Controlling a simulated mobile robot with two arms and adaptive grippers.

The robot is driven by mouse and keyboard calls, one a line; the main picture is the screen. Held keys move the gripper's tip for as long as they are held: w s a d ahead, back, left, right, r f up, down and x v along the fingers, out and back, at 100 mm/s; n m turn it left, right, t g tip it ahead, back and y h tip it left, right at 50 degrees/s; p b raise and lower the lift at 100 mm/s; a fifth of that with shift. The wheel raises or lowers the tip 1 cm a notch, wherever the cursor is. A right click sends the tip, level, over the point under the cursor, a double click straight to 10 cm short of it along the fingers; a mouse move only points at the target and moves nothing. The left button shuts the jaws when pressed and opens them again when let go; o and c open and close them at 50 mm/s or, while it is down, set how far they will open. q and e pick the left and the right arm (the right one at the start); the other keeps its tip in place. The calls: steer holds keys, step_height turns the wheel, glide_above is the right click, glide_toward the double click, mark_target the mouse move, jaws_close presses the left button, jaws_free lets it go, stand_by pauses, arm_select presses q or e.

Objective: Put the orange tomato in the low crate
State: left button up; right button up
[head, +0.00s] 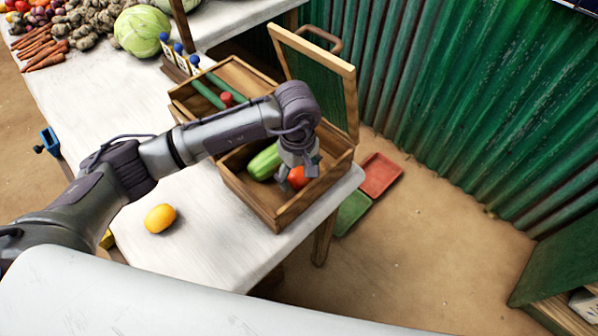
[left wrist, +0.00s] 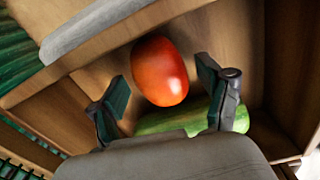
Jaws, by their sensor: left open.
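A red-orange tomato (head: 298,178) lies in the front compartment of a wooden crate (head: 243,199), beside a green cucumber-like vegetable (head: 264,162). My left gripper (head: 297,176) points down into this compartment, right at the tomato. I cannot tell whether the fingers touch the tomato. A yellow-orange round fruit (head: 160,218) lies on the white table, outside the crate. My right gripper is not in view.
A framed green panel (head: 322,84) stands upright behind the crate. The crate's back section holds green rods (head: 208,92) and a red item. Vegetables and a cabbage (head: 142,31) lie at the far left. Red (head: 380,175) and green trays lie on the floor. The table's front left is mostly clear.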

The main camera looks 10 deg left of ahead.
mark_target(298, 172)
arm_select(q)
step_height(298, 172, up, 12)
steer(key=shift+r+b, duration=0.2)
steer(key=shift+b, duration=0.2)
steer(key=shift+s+a, duration=0.1)
stand_by(0.3)
